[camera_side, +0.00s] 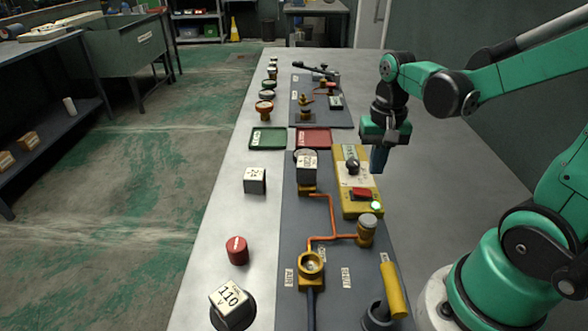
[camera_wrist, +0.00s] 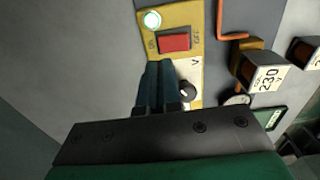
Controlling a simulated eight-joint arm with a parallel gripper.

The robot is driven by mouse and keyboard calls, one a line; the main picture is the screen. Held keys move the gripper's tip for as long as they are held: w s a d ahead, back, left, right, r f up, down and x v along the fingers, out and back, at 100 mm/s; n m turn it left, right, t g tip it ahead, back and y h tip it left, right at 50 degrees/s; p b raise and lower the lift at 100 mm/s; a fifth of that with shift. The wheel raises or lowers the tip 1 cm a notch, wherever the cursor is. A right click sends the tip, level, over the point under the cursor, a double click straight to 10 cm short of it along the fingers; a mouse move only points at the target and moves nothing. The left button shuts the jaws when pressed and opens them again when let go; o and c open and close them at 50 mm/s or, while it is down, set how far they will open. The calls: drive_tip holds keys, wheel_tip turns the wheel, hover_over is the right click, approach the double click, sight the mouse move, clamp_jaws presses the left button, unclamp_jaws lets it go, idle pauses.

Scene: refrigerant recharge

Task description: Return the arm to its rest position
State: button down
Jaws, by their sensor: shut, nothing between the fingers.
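My arm is green and black and reaches in from the right in the side view. My gripper (camera_side: 378,162) points down above the right edge of the yellow control box (camera_side: 351,206). In the wrist view the dark fingers of my gripper (camera_wrist: 157,70) are together with nothing between them. They appear over the control box (camera_wrist: 180,15), just beside its red switch (camera_wrist: 174,42). A green light (camera_side: 376,206) glows on the box and also shows in the wrist view (camera_wrist: 152,19). A dark knob (camera_side: 352,167) sits on the box's pale panel.
A block marked 230 (camera_wrist: 265,77) stands near the box. A block marked 110 (camera_side: 230,300), a red cap (camera_side: 237,250) and a white block (camera_side: 255,180) stand on the left. Green (camera_side: 268,139) and red (camera_side: 313,139) trays lie farther back. The grey table is bare right of the box.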

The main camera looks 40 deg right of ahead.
drive_tip(key=shift+r, duration=0.75)
drive_tip(key=w+a+r+n+t, duration=0.2)
drive_tip(key=a+r+n+t, duration=0.1)
drive_tip(key=a+n+t, duration=0.4)
drive_tip(key=shift+a+r+n, duration=0.35)
drive_tip(key=shift+a+n, duration=0.65)
drive_tip(key=shift+a, duration=0.25)
